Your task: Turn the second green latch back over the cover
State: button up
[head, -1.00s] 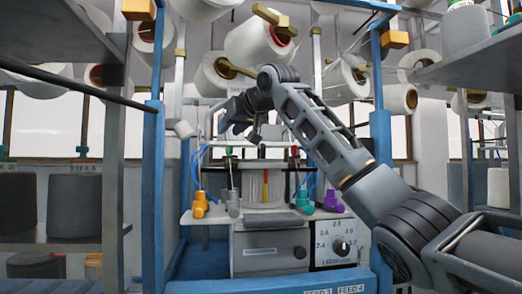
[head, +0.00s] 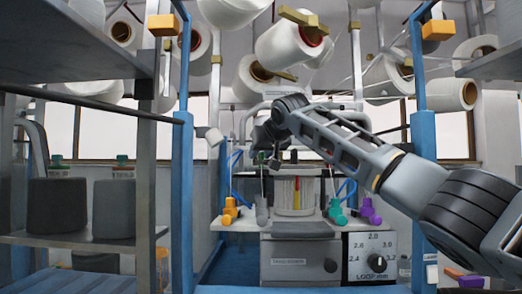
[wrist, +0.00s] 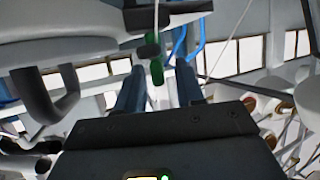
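A small green latch (wrist: 156,70) with a dark end shows in the wrist view, just beyond and between my fingertips. My gripper (wrist: 159,88) has its two fingers apart, with a clear gap and nothing held between them. In the head view my gripper (head: 270,148) is a dark shape above the left part of the knitting machine's pale cylinder (head: 285,195). The cover is hard to make out behind my wrist and the upper fittings. Whether a finger touches the latch cannot be told.
A teal knob (head: 336,212), a purple knob (head: 370,210) and an orange knob (head: 229,212) sit on the machine's ledge. Blue posts (head: 424,150) flank the machine. Yarn cones (head: 290,45) hang above.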

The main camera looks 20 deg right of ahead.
jog(key=shift+w+f, duration=0.15)
jog(key=shift+w, duration=0.1)
jog(key=shift+c, duration=0.4)
grip_shut()
